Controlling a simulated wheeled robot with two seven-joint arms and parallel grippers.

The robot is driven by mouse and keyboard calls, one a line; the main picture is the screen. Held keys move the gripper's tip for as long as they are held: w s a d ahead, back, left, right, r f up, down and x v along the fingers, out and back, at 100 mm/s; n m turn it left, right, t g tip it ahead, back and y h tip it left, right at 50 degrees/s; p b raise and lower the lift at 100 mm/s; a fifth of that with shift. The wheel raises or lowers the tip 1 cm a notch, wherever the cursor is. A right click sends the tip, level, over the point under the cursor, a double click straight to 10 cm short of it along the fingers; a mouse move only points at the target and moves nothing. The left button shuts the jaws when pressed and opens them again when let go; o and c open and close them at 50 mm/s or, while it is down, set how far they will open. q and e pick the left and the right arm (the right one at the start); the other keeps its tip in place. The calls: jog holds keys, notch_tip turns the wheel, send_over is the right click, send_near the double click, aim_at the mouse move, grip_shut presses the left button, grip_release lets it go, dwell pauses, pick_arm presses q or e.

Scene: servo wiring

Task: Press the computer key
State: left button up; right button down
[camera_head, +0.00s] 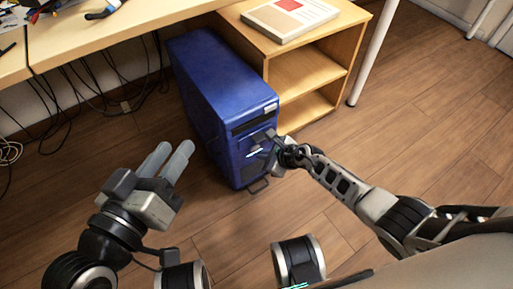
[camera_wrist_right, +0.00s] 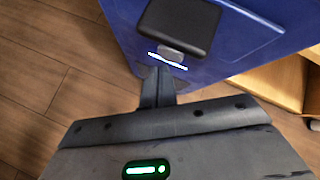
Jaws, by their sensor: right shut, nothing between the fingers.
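The blue computer tower (camera_head: 205,75) stands upright on the floor, its front facing me. In the right wrist view, its front panel (camera_wrist_right: 120,25) carries a black block, a small grey key (camera_wrist_right: 171,52) below it and a lit white-blue strip (camera_wrist_right: 167,62). My right gripper (camera_head: 266,145) is at the tower's front, shut and empty. In the right wrist view its fingertips (camera_wrist_right: 157,72) are just below the strip and key; I cannot tell whether they touch the panel. My left gripper (camera_head: 175,148) is open and empty, over the floor left of the tower's front.
A wooden shelf unit (camera_head: 310,65) with a book (camera_head: 290,18) on top stands right of the tower. A wooden desk (camera_head: 100,35) is at upper left, with black cables (camera_head: 90,85) hanging beneath it. A white leg (camera_head: 373,55) stands at right. The floor (camera_head: 440,120) at right is clear.

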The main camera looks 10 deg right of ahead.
jog(key=shift+s, duration=0.1)
jog(key=s, duration=0.1)
jog(key=s+d+p, duration=0.1)
jog(key=s, duration=0.1)
jog(key=s+d+p, duration=0.1)
jog(key=s, duration=0.1)
jog(key=shift+s, duration=0.25)
dwell(0.5)
